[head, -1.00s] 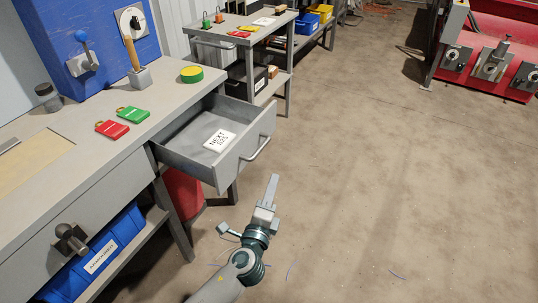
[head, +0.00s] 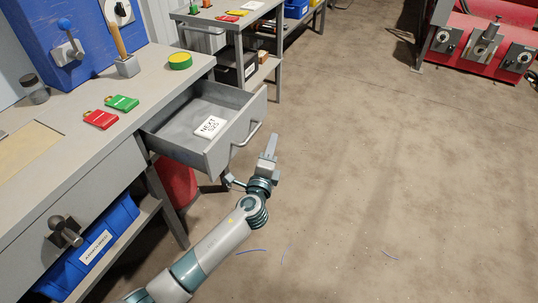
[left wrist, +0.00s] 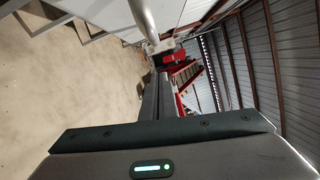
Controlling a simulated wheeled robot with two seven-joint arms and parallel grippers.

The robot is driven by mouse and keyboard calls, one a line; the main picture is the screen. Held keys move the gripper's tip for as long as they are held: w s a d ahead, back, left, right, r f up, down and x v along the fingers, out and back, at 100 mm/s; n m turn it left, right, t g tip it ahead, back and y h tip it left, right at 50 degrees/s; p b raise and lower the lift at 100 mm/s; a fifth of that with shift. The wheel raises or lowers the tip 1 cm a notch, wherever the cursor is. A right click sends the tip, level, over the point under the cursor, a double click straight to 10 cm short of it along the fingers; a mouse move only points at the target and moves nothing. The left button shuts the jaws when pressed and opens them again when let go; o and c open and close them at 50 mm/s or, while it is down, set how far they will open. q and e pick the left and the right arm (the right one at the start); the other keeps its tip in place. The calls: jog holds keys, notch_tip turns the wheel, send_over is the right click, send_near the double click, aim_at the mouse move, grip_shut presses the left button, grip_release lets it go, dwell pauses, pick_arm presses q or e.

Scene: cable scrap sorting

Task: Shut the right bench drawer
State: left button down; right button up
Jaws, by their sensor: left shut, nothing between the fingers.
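The right bench drawer (head: 190,150) is pulled out from the grey bench in the head view. Its bar handle (head: 246,135) is on the front panel, and a white card (head: 210,127) reading "NEXT" lies inside. My left gripper (head: 272,146) is shut and empty, just to the right of the drawer front near the handle. In the head view I cannot tell whether it touches the drawer. In the left wrist view the shut fingers (left wrist: 155,100) point away from the camera, with a pale bar close above them. My right gripper is not in view.
A blue bin (head: 100,246) sits on the shelf below. A red container (head: 178,182) stands under the drawer. The floor to the right is open.

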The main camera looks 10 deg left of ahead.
aim_at(203, 126)
pick_arm(q)
jog(key=a, duration=0.2)
jog(key=w+a, duration=0.1)
jog(key=shift+a+r, duration=0.35)
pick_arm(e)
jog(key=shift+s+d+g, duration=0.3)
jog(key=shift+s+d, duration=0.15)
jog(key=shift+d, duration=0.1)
pick_arm(q)
jog(key=shift+a, duration=0.1)
